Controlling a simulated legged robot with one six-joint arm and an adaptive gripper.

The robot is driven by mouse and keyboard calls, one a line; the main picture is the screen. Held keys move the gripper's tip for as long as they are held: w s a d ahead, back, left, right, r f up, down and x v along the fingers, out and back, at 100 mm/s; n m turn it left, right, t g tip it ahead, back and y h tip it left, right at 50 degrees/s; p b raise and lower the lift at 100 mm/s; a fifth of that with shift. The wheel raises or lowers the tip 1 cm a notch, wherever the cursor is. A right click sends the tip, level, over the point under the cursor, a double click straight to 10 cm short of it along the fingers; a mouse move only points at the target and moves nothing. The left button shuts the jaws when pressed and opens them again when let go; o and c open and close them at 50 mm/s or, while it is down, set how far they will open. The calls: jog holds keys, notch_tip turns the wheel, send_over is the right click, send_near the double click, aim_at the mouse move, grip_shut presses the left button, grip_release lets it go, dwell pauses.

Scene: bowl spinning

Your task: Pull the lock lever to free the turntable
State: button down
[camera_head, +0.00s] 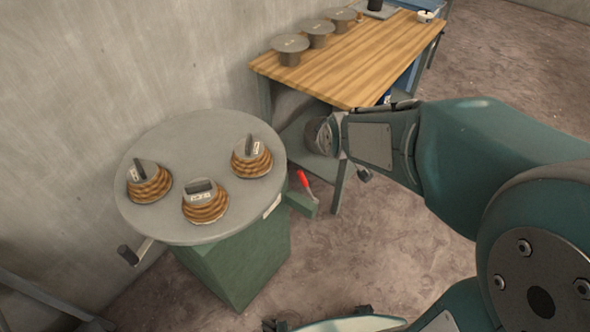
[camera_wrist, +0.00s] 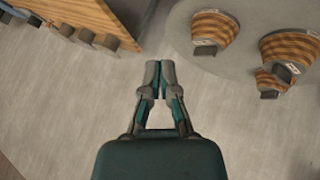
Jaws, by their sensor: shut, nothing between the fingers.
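The lock lever with its red handle (camera_head: 303,180) stands on a small green bracket at the right side of the turntable's green base, in the head view. The round grey turntable (camera_head: 185,228) carries three striped wooden bowls with grey tops. Its edge also shows at upper right in the wrist view (camera_wrist: 225,66). My gripper (camera_wrist: 161,65) is shut and empty in the wrist view, with its fingertips together, apart from the turntable. In the head view my arm's end is above and right of the lever, not touching it. I cannot make out the lever in the wrist view.
A wooden-topped workbench (camera_head: 345,65) with several grey round-topped pieces stands behind, right of the turntable. A crank handle (camera_head: 128,255) sticks out at the turntable's lower left. A plain wall (camera_head: 70,90) is close behind. The floor (camera_head: 350,250) right of the base is clear.

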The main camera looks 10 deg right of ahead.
jog(key=w+a+f+n+t, duration=0.1)
jog(key=w+f+n, duration=0.3)
jog(key=w+f, duration=0.45)
jog(key=n+t, duration=0.4)
jog(key=n, duration=0.6)
send_near(307, 188)
jog(key=w+a+r, duration=0.2)
jog(key=a+r, duration=0.1)
jog(key=shift+s+a, duration=0.1)
jog(key=x, duration=1)
jog(key=shift+a, duration=0.15)
jog(key=shift+y, duration=0.3)
